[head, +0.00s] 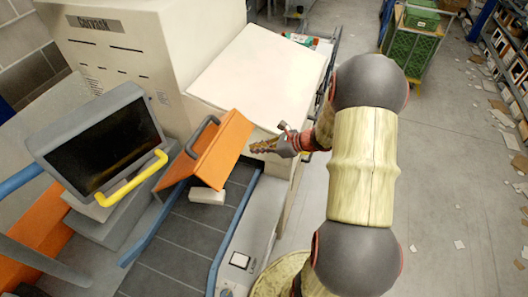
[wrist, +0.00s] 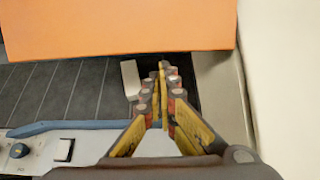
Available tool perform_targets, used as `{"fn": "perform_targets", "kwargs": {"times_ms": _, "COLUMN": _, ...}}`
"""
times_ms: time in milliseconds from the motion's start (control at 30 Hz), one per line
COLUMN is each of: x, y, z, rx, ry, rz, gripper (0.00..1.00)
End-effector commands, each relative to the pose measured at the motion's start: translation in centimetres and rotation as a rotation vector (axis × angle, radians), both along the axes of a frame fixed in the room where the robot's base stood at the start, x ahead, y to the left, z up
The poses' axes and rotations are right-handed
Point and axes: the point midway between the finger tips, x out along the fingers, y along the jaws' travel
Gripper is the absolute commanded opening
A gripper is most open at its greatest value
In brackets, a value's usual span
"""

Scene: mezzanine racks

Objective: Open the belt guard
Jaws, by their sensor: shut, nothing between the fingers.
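The belt guard (head: 212,150) is an orange folded panel with a dark grey bar handle (head: 202,134). It stands tilted across the conveyor belt (head: 185,240) at the machine's mouth. In the wrist view the guard (wrist: 118,25) fills the top left as a flat orange sheet. My gripper (head: 258,147) is shut and empty, just right of the guard and apart from its handle. In the wrist view its closed fingers (wrist: 162,72) point toward the area below the guard's edge. The handle is out of the wrist view.
A small white block (head: 207,197) lies on the belt by the guard's lower edge; it shows left of my fingers in the wrist view (wrist: 131,78). Blue rails (head: 232,235) line the belt. A dark screen with a yellow bar (head: 132,178) stands left. The floor right is mostly open.

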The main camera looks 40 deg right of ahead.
Motion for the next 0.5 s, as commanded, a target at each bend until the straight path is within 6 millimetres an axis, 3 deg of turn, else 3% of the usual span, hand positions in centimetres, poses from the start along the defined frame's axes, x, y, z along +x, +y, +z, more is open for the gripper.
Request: {"fn": "perform_targets", "kwargs": {"times_ms": 500, "x": 0.41, "y": 0.28, "z": 0.63, "rx": -0.003, "ry": 0.004, "rz": 0.000, "gripper": 0.00}}
